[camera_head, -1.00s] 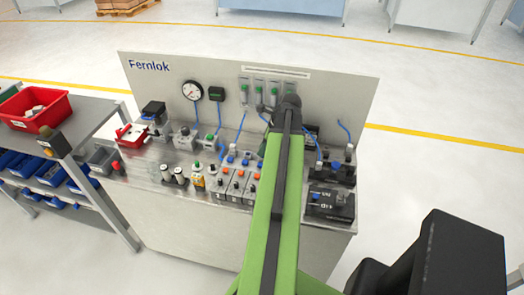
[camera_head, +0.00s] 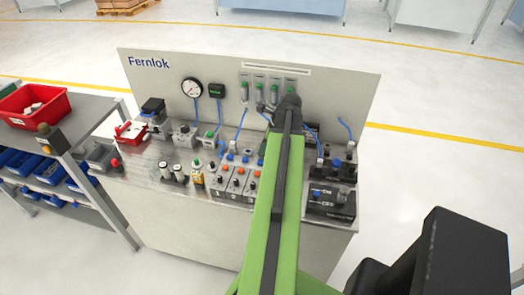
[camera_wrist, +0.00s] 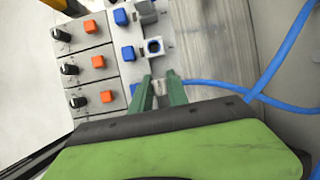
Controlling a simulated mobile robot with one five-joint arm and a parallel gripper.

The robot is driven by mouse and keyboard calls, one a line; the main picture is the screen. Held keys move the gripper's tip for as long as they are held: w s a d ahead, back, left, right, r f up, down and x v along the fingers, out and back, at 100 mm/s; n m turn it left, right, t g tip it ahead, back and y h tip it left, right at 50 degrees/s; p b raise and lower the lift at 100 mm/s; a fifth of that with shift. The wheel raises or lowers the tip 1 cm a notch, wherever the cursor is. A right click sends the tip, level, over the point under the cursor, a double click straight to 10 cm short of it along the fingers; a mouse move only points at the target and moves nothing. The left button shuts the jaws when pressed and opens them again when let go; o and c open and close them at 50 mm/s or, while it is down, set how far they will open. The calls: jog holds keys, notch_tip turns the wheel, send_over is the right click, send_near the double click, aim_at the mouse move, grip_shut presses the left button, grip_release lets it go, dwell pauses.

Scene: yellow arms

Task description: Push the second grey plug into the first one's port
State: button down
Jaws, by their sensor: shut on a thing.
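My gripper (camera_wrist: 160,84) is in the wrist view, its two green fingers close together and shut on a small grey plug (camera_wrist: 159,88). Most of this plug is hidden between the fingers. A blue hose runs off to the right from beside the fingers. A small gap shows between the fingertips and this plug. In the head view, my arm hides the gripper's tips and the held plug.
Blue buttons (camera_wrist: 121,17) line the pale strip left of the port, beside orange buttons (camera_wrist: 97,62) and black knobs. Another grey fitting (camera_wrist: 147,12) stands beyond the port. The blue hose (camera_wrist: 285,60) crosses the right side. Bare metal bench (camera_wrist: 210,40) lies right of the port.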

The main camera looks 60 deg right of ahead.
jog(key=c, duration=1.2)
grip_release()
jog(key=shift+w, duration=0.15)
jog(key=shift+r+p, duration=0.6)
notch_tip(320, 180, up, 4)
jog(key=p, duration=0.4)
jog(key=shift+r, duration=0.25)
jog(key=shift+f, duration=0.1)
jog(key=shift+c, duration=0.2)
grip_shut()
